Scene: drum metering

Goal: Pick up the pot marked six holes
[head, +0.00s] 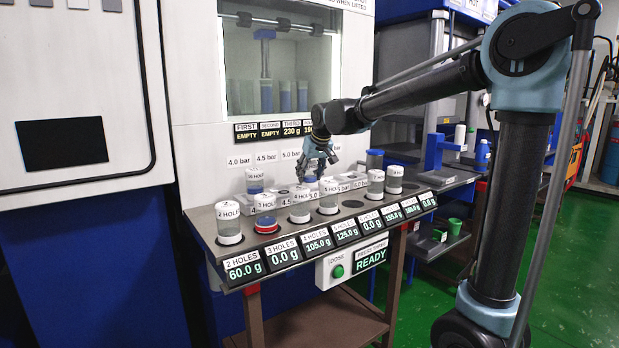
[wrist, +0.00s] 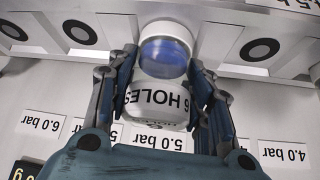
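The pot marked 6 HOLES (wrist: 160,98) fills the middle of the wrist view, with a white lid, a blue band below it and a white rim. My gripper (wrist: 163,75) has one finger along each side of this pot. The fingers look pressed against it, with no clear gap. In the head view my gripper (head: 317,163) is over the rear row of stations, near the 5.0 bar labels. There the pot is mostly hidden by my fingers and a front pot. I cannot tell whether its base is touching the station.
Several white-lidded pots stand in the front rack, including the 2 HOLES pot (head: 228,222). An empty slot (head: 352,204) lies right of my gripper. Another pot (head: 254,179) stands on the rear row at left. A display (head: 371,255) reads READY beside a green button (head: 338,271).

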